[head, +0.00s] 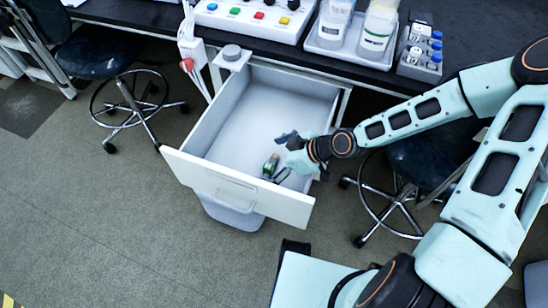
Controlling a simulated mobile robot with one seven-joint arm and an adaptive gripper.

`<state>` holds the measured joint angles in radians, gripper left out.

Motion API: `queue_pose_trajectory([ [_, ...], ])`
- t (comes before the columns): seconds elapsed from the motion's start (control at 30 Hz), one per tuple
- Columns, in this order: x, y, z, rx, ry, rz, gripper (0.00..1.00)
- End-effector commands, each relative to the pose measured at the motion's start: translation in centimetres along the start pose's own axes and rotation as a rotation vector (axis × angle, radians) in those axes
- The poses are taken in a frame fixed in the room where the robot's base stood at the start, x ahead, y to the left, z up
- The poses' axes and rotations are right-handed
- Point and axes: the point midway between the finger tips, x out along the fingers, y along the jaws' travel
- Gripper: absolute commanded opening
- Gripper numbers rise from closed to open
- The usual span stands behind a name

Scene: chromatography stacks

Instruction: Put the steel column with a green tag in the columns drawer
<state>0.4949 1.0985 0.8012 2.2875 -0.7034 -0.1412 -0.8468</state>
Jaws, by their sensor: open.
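The columns drawer (262,108) is a white drawer, pulled open under the bench. A small column with a green tag (270,167) lies inside it, near the front panel and right of the middle. A thin dark line beside it is too small to make out. My gripper (284,139) is over the right part of the drawer, above and slightly right of the column in the picture. It is open, and I see nothing held in it. The column looks apart from the fingers.
The dark bench top (130,12) holds a white panel with coloured buttons (250,17), a tray with bottles (335,36) and a rack of blue-capped vials (421,56). Stools stand left (100,55) and right (420,160) of the drawer. Most of the drawer floor is bare.

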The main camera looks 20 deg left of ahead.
Motion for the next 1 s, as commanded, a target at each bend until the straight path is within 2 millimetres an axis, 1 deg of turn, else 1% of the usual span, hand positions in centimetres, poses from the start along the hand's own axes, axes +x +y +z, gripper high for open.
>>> queue_pose_trajectory([
  [0.17,-1.2,0.1,-1.2,-0.001,0.001,0.001,1.00],
  [0.27,-2.7,0.1,-0.9,0.003,0.000,0.004,1.00],
  [0.7,-9.4,0.1,-1.0,0.004,0.002,0.003,1.00],
  [0.9,-11.6,0.0,-0.9,0.002,0.001,0.002,1.00],
  [1.0,-12.3,0.0,-0.9,0.001,0.000,0.001,1.00],
])
